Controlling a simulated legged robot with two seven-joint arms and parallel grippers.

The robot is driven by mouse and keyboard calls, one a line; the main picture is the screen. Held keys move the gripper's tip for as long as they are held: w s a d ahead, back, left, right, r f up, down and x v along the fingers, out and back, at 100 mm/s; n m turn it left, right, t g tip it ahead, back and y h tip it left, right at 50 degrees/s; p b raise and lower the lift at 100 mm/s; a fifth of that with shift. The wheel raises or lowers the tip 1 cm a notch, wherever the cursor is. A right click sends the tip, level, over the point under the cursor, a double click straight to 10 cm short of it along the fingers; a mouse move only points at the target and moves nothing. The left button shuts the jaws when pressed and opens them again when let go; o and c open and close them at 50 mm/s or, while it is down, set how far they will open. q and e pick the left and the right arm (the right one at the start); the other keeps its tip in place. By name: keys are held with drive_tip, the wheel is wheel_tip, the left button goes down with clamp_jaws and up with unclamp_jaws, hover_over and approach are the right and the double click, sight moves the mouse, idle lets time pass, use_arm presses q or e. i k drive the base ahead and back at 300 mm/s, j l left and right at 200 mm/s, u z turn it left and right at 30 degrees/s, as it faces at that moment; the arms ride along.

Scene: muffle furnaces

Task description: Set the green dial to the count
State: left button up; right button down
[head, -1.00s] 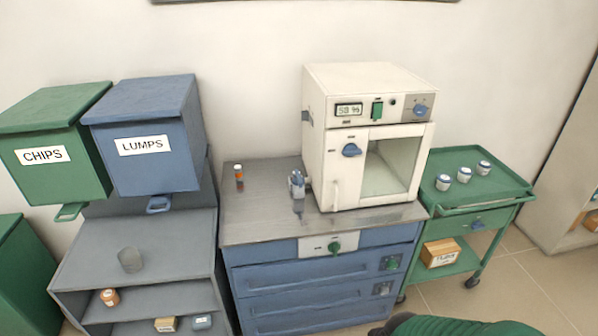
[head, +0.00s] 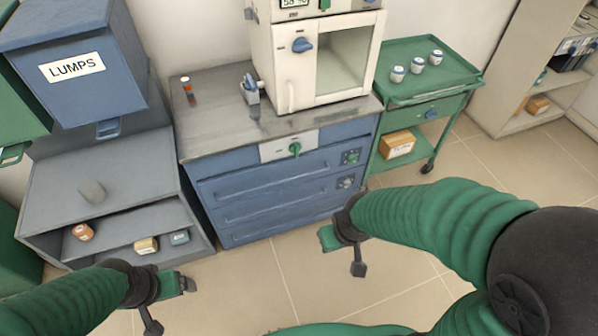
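A green dial (head: 295,149) sits on a pale panel at the top front of the blue cabinet (head: 270,207). Its setting is too small to read. Another green knob (head: 351,158) is on the drawer below, to the right. Three white jars with blue bands, one of them the middle jar (head: 417,65), stand on the green trolley (head: 430,90). My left gripper (head: 188,284) is low at the left, in front of the grey shelf unit. My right gripper (head: 325,239) is in front of and below the cabinet's right side. Both are apart from the dial, and their finger gaps are unclear.
A white furnace (head: 291,75) with a blue knob stands on the cabinet top. A small grey-blue holder (head: 251,92) and an orange vial (head: 187,86) are beside it. Floor before the cabinet is clear.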

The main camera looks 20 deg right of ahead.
sight(351, 159)
drive_tip(key=i+l+z, duration=0.3)
drive_tip(key=i+z, duration=0.25)
drive_tip(key=i, duration=0.3)
